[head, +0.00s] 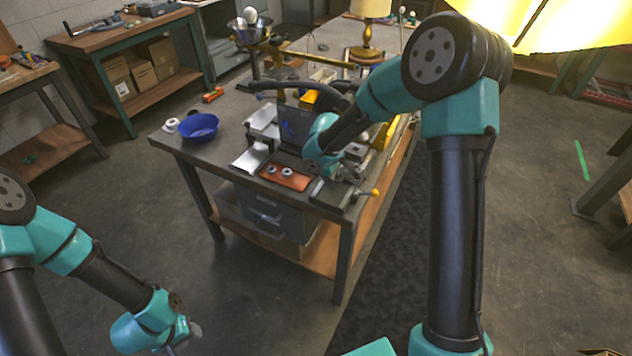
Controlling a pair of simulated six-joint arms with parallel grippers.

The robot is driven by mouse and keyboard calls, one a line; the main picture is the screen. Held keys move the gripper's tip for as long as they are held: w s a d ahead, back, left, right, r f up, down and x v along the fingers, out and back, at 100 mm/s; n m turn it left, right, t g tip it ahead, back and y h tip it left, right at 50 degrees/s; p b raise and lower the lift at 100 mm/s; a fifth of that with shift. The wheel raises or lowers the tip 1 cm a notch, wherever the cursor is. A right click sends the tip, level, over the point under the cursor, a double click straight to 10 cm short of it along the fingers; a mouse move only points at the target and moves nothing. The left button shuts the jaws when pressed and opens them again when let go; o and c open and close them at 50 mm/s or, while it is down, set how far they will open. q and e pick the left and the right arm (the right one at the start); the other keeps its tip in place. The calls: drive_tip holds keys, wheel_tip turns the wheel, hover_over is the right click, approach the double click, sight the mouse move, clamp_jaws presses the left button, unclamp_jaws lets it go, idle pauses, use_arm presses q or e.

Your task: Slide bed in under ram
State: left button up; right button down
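A dark grey press-like machine (294,124) stands on the workbench, partly behind my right arm. A dark slide or bed (331,193) lies at the bench's front right corner, beside a lever with a yellow knob (375,192). The ram cannot be made out; my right arm covers that part. My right gripper (349,171) is low over the bench, just behind the bed; its fingers are too small and cluttered to read, and contact cannot be told. My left gripper (190,331) hangs over the floor at lower left, away from the bench; its fingers are hardly visible.
An orange plate with two metal rings (285,177) and a silver tray (250,158) lie left of the bed. A blue bowl (198,127) and white roll (171,125) sit at the bench's left. A brass lamp (368,30) stands behind. Floor in front is clear.

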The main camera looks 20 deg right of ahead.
drive_tip(key=shift+w+d+r, duration=0.1)
drive_tip(key=shift+w+d, duration=0.05)
drive_tip(key=shift+w, duration=0.05)
drive_tip(key=c, duration=1.1)
unclamp_jaws()
drive_tip(key=shift+c, duration=0.2)
drive_tip(key=shift+s, duration=0.1)
wheel_tip(320, 180, up, 17)
drive_tip(key=s+a, duration=0.2)
drive_tip(key=shift+a, duration=0.15)
